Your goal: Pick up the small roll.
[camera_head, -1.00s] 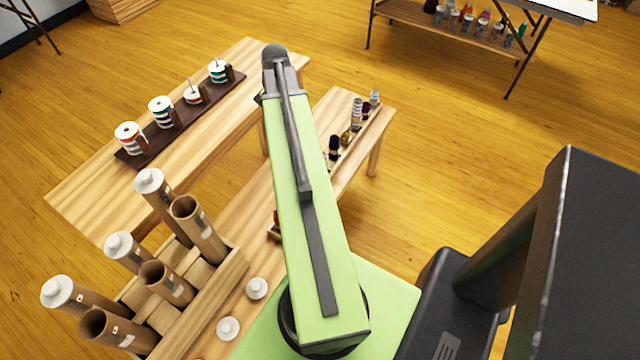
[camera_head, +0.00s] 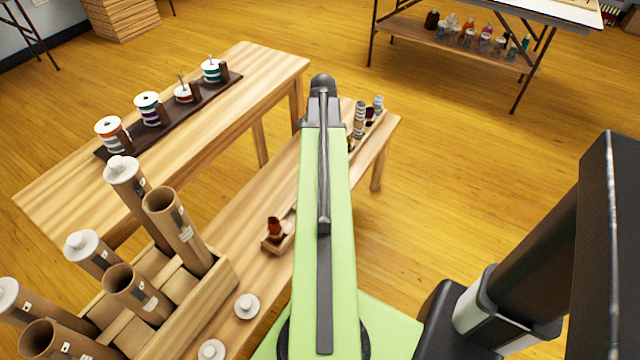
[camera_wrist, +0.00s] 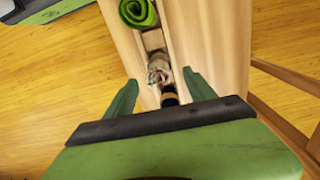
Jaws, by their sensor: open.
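A green rolled piece (camera_wrist: 138,12), perhaps the small roll, lies at the top edge of the wrist view, partly cut off. I cannot tell for certain that it is the one meant. My gripper (camera_wrist: 160,76) is open and empty. In the wrist view its fingers are on either side of a silvery item (camera_wrist: 158,70) and a dark bottle (camera_wrist: 169,96), with the green roll beyond the fingertips. I cannot tell the height above them. In the head view my arm hides the fingers and the green roll.
Small bottles (camera_head: 360,118) stand on the low bench (camera_head: 232,226). A reddish-brown item (camera_head: 274,228) sits in a small wooden holder. A crate (camera_head: 205,300) of cardboard tubes is at lower left. Ribbon spools (camera_head: 148,108) stand on a dark strip on another table (camera_head: 250,65).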

